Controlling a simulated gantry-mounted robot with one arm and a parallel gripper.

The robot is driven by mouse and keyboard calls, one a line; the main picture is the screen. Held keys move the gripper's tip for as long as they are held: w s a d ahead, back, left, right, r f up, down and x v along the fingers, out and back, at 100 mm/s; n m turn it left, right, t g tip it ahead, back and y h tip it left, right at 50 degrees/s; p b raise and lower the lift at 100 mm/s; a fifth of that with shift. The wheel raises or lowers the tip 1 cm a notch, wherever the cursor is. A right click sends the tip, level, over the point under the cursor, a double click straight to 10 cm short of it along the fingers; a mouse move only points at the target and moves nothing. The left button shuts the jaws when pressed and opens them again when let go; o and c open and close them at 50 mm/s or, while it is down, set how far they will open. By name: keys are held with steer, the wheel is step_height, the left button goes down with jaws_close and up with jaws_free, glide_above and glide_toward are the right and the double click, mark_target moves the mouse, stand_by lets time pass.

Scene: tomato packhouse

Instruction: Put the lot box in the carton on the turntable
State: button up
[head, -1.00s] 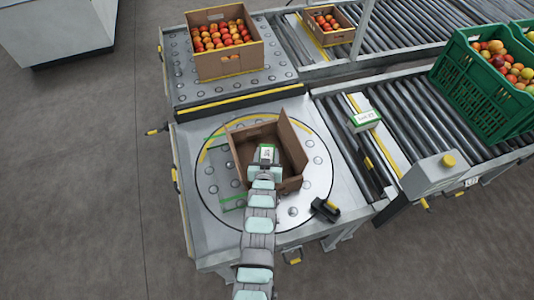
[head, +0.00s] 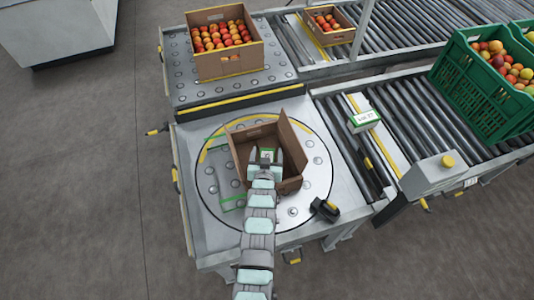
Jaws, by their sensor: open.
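The open brown carton (head: 295,150) stands on the round turntable (head: 213,188), turned at an angle, with a flap raised at its right. My gripper (head: 266,155) is over and partly inside the carton, its two fingers spread apart. A white and green block marked LOT (head: 364,120) sits apart, beside the roller conveyor.
A black device (head: 325,210) sits at the turntable's lower right. A carton of tomatoes (head: 228,65) stands on the ball table behind, with a smaller one (head: 328,38) farther right. A green crate (head: 475,100) stands on the rollers. A grey control box (head: 428,172) is at right.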

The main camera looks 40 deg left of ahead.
steer(key=p+v, duration=0.2)
steer(key=v, duration=0.9)
steer(key=shift+s+d, duration=0.2)
steer(key=shift+s, duration=0.05)
steer(key=shift+r, duration=0.1)
